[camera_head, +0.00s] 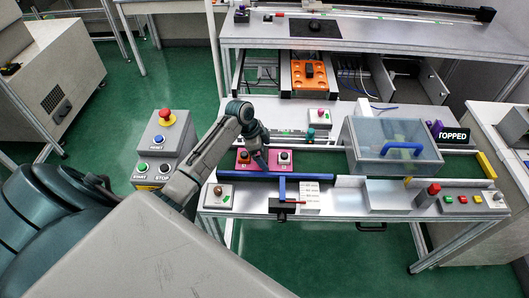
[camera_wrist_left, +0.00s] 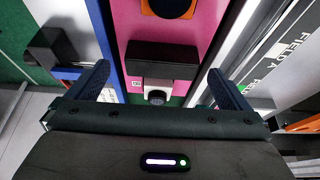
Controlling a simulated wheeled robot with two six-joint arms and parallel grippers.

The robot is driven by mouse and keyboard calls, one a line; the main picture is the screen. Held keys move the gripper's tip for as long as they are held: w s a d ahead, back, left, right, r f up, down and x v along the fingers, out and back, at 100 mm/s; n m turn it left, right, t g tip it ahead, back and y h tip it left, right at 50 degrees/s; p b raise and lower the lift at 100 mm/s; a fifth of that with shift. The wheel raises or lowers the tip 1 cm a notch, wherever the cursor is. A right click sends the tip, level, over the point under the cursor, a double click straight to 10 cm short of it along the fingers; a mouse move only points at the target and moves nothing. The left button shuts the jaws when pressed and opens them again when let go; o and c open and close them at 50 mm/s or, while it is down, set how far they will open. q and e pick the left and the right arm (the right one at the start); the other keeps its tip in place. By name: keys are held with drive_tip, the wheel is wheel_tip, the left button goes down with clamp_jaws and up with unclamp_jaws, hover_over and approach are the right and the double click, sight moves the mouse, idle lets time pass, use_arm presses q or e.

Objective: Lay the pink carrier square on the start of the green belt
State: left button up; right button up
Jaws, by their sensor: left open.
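The pink carrier square (camera_head: 274,164) lies flat at the left end of the green belt (camera_head: 322,162), behind a blue rail. It carries a dark piece with orange and a white piece with a dark knob. In the left wrist view the carrier (camera_wrist_left: 200,35) shows a dark block (camera_wrist_left: 162,64), and green belt surface shows just beyond its edge. My left gripper (camera_head: 262,166) is at the carrier from above. Its fingers (camera_wrist_left: 160,86) are open and apart on either side of the dark block, not closed on it. My right gripper is out of view.
A blue rail (camera_head: 240,175) runs along the belt's front edge. A clear-covered box (camera_head: 390,140) with a blue handle stands over the belt to the right. A grey button box (camera_head: 163,145) stands at left. An orange tray (camera_head: 310,76) sits behind.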

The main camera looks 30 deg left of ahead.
use_arm(q)
drive_tip(key=b+v, duration=0.3)
drive_tip(key=v, duration=0.9)
drive_tip(key=shift+b, duration=0.35)
